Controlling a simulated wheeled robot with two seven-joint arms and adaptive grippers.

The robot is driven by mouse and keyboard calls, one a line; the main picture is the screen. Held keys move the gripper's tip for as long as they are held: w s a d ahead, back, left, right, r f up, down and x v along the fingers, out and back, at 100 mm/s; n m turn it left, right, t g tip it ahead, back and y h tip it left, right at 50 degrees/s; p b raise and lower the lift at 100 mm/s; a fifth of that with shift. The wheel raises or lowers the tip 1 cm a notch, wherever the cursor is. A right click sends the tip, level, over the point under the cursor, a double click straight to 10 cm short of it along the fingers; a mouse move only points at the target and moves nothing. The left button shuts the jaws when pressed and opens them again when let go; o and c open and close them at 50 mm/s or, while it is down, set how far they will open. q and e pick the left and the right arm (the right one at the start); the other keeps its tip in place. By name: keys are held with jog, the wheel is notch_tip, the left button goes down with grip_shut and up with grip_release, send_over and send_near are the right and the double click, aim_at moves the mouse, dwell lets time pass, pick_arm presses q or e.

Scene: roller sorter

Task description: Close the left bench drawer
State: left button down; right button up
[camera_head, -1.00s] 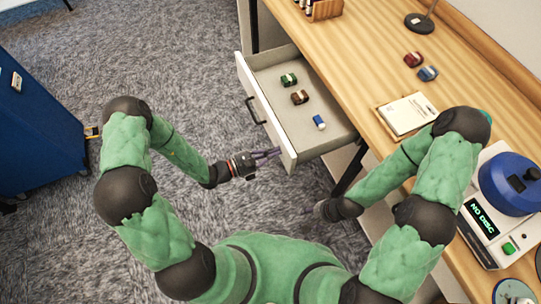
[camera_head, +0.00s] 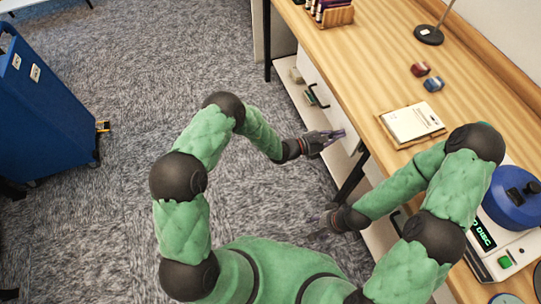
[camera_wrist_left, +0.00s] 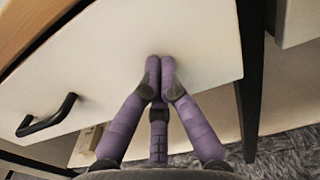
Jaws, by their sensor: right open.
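The left bench drawer (camera_head: 316,75) is pushed in under the wooden bench top, and its inside is hidden. Its white front (camera_wrist_left: 200,45) fills much of the left wrist view, with the black handle (camera_wrist_left: 47,117) at the left; the handle also shows in the head view (camera_head: 317,97). My left gripper (camera_head: 340,134) is at the near end of the drawer front. Its purple fingers (camera_wrist_left: 160,65) are together, empty, with their tips at or against the white panel. My right gripper (camera_head: 318,236) is open and low beside the bench, apart from the drawer.
The bench top (camera_head: 365,70) carries a notepad (camera_head: 411,123), red and blue small items (camera_head: 427,77), a lamp base (camera_head: 429,35) and a machine with a blue lid (camera_head: 515,197). A dark bench leg (camera_head: 352,178) stands near my left gripper. A blue cart (camera_head: 45,110) is at left; the carpet between is clear.

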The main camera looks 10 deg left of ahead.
pick_arm(q)
jog(key=shift+x, duration=1.2)
pick_arm(e)
jog(key=shift+a+f, duration=0.1)
jog(key=shift+f, duration=0.05)
pick_arm(q)
jog(key=shift+w+r, duration=0.1)
jog(key=shift+r, duration=0.05)
pick_arm(e)
jog(key=shift+s, duration=0.1)
pick_arm(q)
jog(key=shift+a, duration=0.1)
